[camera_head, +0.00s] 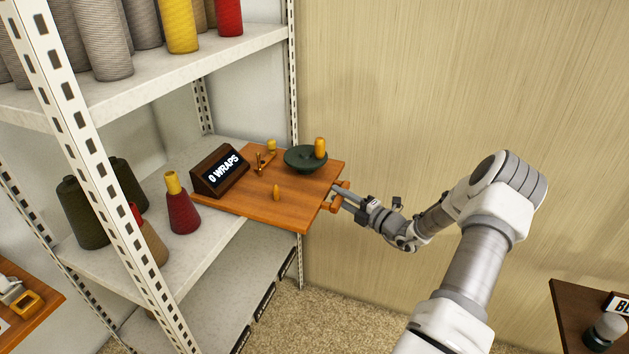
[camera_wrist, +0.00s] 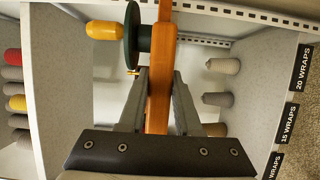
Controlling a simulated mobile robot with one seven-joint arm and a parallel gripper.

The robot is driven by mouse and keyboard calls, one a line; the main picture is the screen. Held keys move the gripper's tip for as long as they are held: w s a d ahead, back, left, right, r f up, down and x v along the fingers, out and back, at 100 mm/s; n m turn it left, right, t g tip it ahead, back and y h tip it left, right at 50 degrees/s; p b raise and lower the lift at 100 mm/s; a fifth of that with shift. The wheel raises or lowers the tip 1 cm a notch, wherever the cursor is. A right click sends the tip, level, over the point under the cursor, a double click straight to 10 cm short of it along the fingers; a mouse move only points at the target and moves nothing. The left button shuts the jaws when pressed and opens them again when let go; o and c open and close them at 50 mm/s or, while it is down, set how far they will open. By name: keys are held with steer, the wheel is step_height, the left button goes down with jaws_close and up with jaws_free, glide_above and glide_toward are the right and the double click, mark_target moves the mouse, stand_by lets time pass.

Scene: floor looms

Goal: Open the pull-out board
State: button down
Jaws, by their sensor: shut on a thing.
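The pull-out board (camera_head: 285,215) is a flat orange-brown wooden board at the middle shelf. It sticks out past the shelf's front edge, level. Its wooden handle (camera_head: 331,207) is at the outer edge. My gripper (camera_head: 338,193) reaches this edge from the right and is shut on the handle, partly hiding it. In the wrist view, my gripper's fingers (camera_wrist: 160,85) lie on both sides of the wooden board (camera_wrist: 160,50), seen edge-on. On the board are a dark sign (camera_head: 219,170) reading "0 WRAPS", a green disc (camera_head: 305,159) with a yellow peg, and small pegs.
The metal shelf rack (camera_head: 130,195) holds yarn cones, including a dark red one (camera_head: 183,211) left of the board. A rack post stands in front at left. A beige wall (camera_head: 430,90) is behind. Another table (camera_head: 570,310) is at lower right. Open carpet lies below the board.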

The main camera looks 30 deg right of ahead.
steer(key=s+d, duration=0.1)
steer(key=s, duration=0.1)
steer(key=s+d+p, duration=0.1)
steer(key=s+d, duration=0.1)
steer(key=shift+s, duration=0.1)
steer(key=c, duration=0.6)
jaws_free()
steer(key=shift+d, duration=0.1)
steer(key=p+v, duration=0.1)
steer(key=v, duration=1.6)
steer(key=shift+p, duration=0.3)
steer(key=shift+s+d, duration=0.1)
